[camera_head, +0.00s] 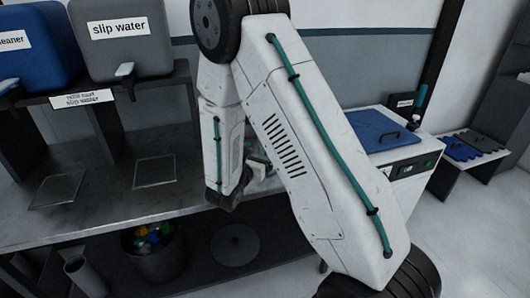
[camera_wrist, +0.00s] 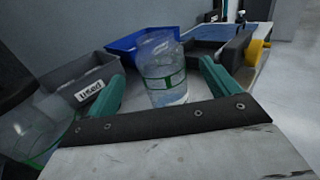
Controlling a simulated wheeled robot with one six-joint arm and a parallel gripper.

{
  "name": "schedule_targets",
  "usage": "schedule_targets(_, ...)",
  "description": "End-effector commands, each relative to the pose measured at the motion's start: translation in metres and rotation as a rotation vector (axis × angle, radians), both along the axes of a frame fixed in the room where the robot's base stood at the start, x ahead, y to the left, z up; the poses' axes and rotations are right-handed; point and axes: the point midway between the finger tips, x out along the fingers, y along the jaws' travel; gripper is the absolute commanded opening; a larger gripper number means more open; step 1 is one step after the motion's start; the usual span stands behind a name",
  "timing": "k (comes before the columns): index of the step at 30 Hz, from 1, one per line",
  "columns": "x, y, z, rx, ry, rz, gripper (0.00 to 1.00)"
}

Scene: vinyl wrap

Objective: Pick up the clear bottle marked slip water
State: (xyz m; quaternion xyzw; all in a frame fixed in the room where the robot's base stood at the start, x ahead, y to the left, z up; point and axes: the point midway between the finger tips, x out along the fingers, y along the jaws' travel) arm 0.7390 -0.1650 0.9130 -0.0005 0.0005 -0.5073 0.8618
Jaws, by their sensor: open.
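A clear bottle (camera_wrist: 166,70) with a green-edged label band stands upright in the wrist view; the label's writing is too small to read. My gripper (camera_wrist: 163,82) is open, with one teal finger on each side of the bottle. I cannot tell whether either finger touches it. Another clear vessel with a green line (camera_wrist: 30,130) is at the lower left of the wrist view, partly cut off. In the head view my arm hides the gripper and most of the bottle's area.
A grey bin marked "used" (camera_wrist: 72,84) and a blue bin (camera_wrist: 130,42) stand behind the bottle. In the head view, a grey tank marked slip water (camera_head: 122,55) and a blue tank (camera_head: 40,45) sit above the metal bench (camera_head: 110,205). A bucket of coloured items (camera_head: 155,262) is below.

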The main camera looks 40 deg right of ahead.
Motion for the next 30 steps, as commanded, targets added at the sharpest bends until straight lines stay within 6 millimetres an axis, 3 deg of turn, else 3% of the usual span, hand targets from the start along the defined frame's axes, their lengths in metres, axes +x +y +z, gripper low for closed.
schedule_targets(16, 0.032, -0.061, -0.002, 0.0, -0.001, -0.004, 0.88)
schedule_targets(25, 0.036, -0.067, -0.002, 0.0, 0.0, -0.001, 0.88)
schedule_targets(26, 0.036, -0.067, -0.002, 0.0, 0.0, -0.001, 0.85)
schedule_targets(30, 0.036, -0.066, -0.002, 0.0, 0.0, -0.001, 0.46)
